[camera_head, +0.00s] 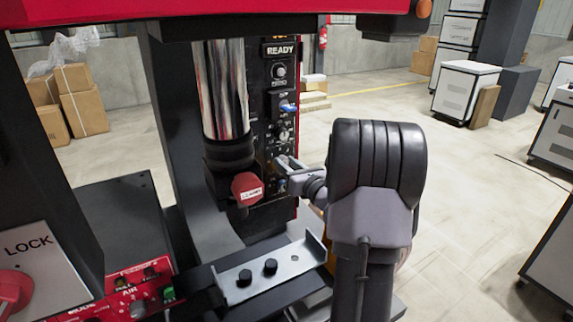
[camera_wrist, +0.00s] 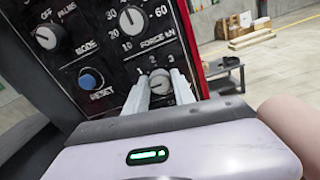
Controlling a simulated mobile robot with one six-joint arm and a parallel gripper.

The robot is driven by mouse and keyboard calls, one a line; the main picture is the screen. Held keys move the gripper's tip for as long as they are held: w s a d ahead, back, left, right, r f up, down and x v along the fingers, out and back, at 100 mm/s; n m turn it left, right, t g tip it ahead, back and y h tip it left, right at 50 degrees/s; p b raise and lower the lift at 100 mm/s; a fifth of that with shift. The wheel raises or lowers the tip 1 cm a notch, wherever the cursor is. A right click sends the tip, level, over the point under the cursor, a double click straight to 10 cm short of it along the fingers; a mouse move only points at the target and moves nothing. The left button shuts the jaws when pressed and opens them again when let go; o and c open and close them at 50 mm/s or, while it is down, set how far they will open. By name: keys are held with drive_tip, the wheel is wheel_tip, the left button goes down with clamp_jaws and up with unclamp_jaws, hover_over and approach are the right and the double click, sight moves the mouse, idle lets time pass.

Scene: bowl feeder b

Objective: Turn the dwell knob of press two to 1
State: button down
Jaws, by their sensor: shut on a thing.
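The dwell knob (camera_wrist: 160,82) is a small grey knob low on the black press panel (camera_wrist: 105,45), with the numbers 1, 2 and 3 printed above it. My gripper (camera_wrist: 159,84) has one finger on each side of it and is shut on it. I cannot tell clearly which number the knob's mark points to. In the head view my gripper (camera_head: 284,163) reaches from the right to the lower part of the panel. There the fingers and my wrist hide most of the dwell knob.
Above the dwell knob is the force knob (camera_wrist: 132,20); the mode knob (camera_wrist: 48,37) and blue reset button (camera_wrist: 91,79) are to the left. A READY display (camera_head: 280,50) tops the panel. A red, labelled knob (camera_head: 247,187) sticks out beside my gripper. A metal plate (camera_head: 235,283) lies below.

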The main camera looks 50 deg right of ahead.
drive_tip(key=shift+r+m+p, duration=0.15)
drive_tip(key=shift+m+p, duration=0.45)
drive_tip(key=shift+p, duration=0.35)
drive_tip(key=m+p, duration=0.3)
drive_tip(key=p, duration=0.1)
drive_tip(key=m+p, duration=0.4)
drive_tip(key=shift+f+m+p, duration=0.25)
drive_tip(key=shift+m+p, duration=0.15)
drive_tip(key=shift+p, duration=0.05)
drive_tip(key=c, duration=1.1)
unclamp_jaws()
drive_tip(key=shift+o, duration=0.2)
drive_tip(key=shift+s, duration=0.1)
